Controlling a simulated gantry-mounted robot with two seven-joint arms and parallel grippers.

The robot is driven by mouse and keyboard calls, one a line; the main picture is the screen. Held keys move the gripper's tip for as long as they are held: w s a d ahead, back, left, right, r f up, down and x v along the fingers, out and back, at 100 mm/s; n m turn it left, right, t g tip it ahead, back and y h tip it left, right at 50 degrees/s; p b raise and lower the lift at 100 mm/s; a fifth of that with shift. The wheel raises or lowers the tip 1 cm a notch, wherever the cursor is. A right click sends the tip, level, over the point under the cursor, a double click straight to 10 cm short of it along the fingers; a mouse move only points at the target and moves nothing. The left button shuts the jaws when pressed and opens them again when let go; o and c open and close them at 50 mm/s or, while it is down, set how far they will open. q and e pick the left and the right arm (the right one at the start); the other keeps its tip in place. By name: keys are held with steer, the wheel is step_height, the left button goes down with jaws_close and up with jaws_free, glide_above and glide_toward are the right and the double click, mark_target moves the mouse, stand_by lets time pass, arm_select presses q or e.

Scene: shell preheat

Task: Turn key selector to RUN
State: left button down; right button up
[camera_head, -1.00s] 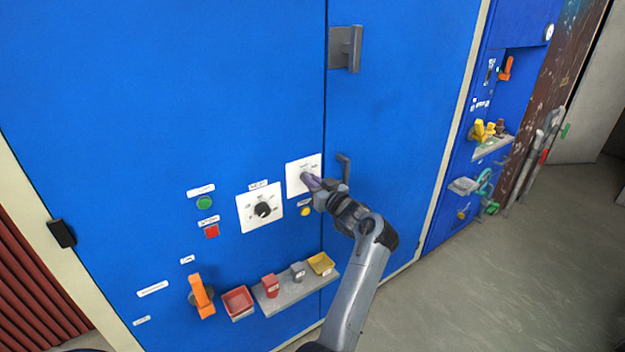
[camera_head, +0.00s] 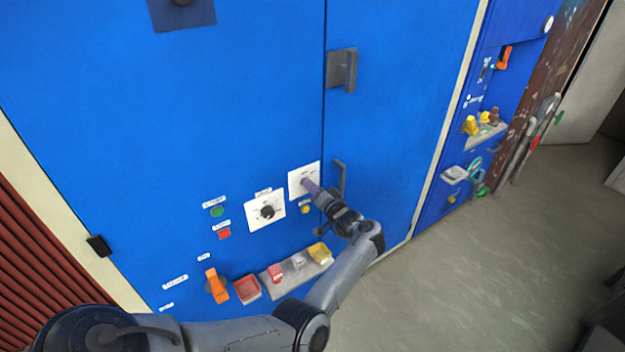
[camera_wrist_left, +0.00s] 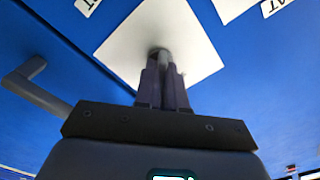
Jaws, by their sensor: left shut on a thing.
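The key selector's white plate (camera_head: 296,186) is on the blue cabinet front, left of the door seam. My left gripper (camera_head: 308,184) is at the plate with its fingers together. In the left wrist view, the fingers (camera_wrist_left: 162,62) are shut on a small grey key (camera_wrist_left: 160,52) at the middle of the white plate (camera_wrist_left: 190,35). The fingers hide most of the key. The plate's markings are too small or hidden to read, so I cannot tell the key's setting. My right gripper is not in view.
A black rotary knob (camera_head: 267,212) is left of the key plate. Green (camera_head: 217,212) and red (camera_head: 224,234) buttons lie further left. Below are an orange handle (camera_head: 216,286), a red bin (camera_head: 247,289) and a small shelf (camera_head: 293,277). A door handle (camera_head: 339,178) is close right of my gripper.

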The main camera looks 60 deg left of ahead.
arm_select(q)
steer(key=shift+m+p, duration=0.65)
steer(key=shift+m, duration=0.35)
steer(key=shift+f, duration=0.1)
steer(key=c, duration=1.2)
jaws_free()
steer(key=shift+a, duration=0.1)
steer(key=d, duration=1.1)
steer(key=shift+w, duration=0.3)
steer(key=shift+a, duration=0.1)
